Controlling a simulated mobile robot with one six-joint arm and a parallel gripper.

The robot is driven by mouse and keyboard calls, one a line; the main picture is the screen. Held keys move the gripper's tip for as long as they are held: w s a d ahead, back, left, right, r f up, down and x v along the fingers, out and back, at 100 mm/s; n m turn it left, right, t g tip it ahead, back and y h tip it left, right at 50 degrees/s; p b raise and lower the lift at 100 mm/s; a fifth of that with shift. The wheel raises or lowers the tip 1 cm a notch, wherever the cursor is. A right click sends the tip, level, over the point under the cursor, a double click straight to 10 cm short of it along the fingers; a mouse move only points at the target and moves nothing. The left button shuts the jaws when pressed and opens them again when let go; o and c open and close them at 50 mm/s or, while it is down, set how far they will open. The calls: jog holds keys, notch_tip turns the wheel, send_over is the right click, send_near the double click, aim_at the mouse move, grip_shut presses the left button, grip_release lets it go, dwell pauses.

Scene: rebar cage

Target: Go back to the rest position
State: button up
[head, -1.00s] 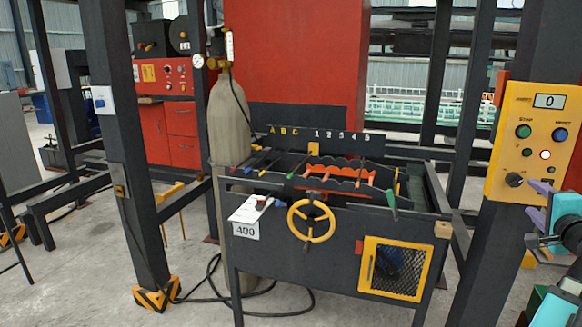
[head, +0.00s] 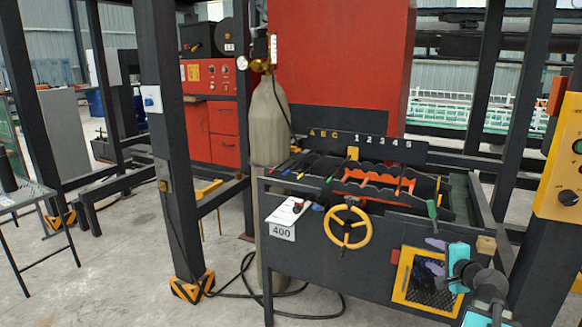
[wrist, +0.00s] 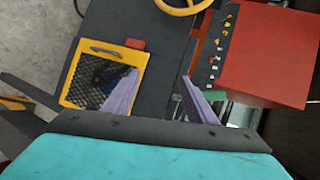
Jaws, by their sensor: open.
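My gripper (head: 433,256) is at the lower right in the head view, in front of the yellow-framed mesh door of the dark workbench. Its two purple fingers are apart with nothing between them. In the wrist view my gripper (wrist: 157,92) shows the same spread fingers, with the dark bench front beyond the gap. The left finger overlaps the yellow mesh door (wrist: 72,75) in that view. I cannot tell how far the fingers are from the bench.
The dark bench (head: 310,262) carries a yellow handwheel (head: 348,228), a 400 sign (head: 282,232) and a rack of coloured-handled tools. A yellow control panel (head: 560,160) is on a post at right. A gas cylinder (head: 268,125) stands behind. Open floor (head: 110,270) lies at left.

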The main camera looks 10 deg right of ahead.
jog(key=w+a+f+n+g+y, duration=0.2)
jog(key=a+f, duration=0.7)
jog(key=w+a+f+n+g+y, duration=0.1)
jog(key=w+a+f+y, duration=0.1)
jog(key=a+f, duration=0.7)
jog(key=s+a+f+n+g+y+p, duration=0.1)
jog(key=s+a+f+n+g, duration=0.2)
jog(key=a+f, duration=0.6)
jog(key=s+a+f+n+g+y+p, duration=0.1)
jog(key=s+a+f+n+g, duration=0.15)
jog(key=s+a+f, duration=0.45)
jog(key=s+a+f+n+g, duration=0.55)
jog(key=s+a+f, duration=0.65)
jog(key=s+f, duration=0.35)
jog(key=s+d+f+n+g+h, duration=0.1)
jog(key=s+d+n+g+h, duration=0.1)
jog(key=s, duration=0.4)
jog(key=s+d+n+g+h, duration=0.2)
jog(key=s+d+n+g, duration=0.1)
jog(key=s, duration=0.4)
jog(key=shift+f, duration=0.4)
